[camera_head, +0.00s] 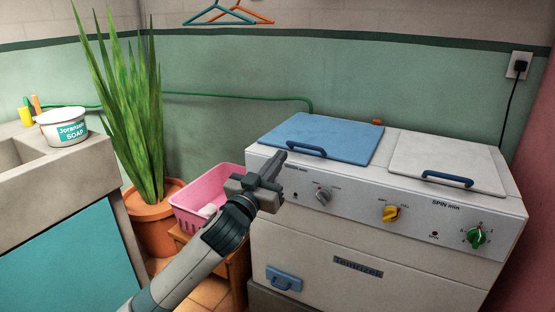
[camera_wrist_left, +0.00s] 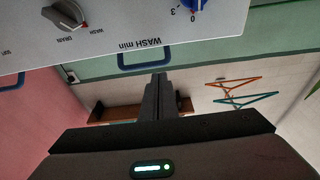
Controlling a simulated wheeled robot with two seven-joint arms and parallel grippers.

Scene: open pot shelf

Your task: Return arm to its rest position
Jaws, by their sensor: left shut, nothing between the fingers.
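My left gripper (camera_head: 277,163) is in the middle of the head view, in front of the left end of the washing machine (camera_head: 390,265). Its fingers are together with nothing between them. The left wrist view, which looks upside down, also shows the closed fingers (camera_wrist_left: 158,84) pointing toward the machine's front panel (camera_wrist_left: 125,30). The tips appear close to the panel's left end, but I cannot tell the exact gap. My left arm reaches up from the bottom of the head view. My right gripper is not in view.
The machine has a blue lid (camera_head: 325,136), a white lid (camera_head: 447,163) and several knobs. A pink basket (camera_head: 205,190) sits on a wooden stand behind my arm. A potted plant (camera_head: 155,220) and a sink counter (camera_head: 85,170) with a soap tub (camera_head: 62,128) are at left.

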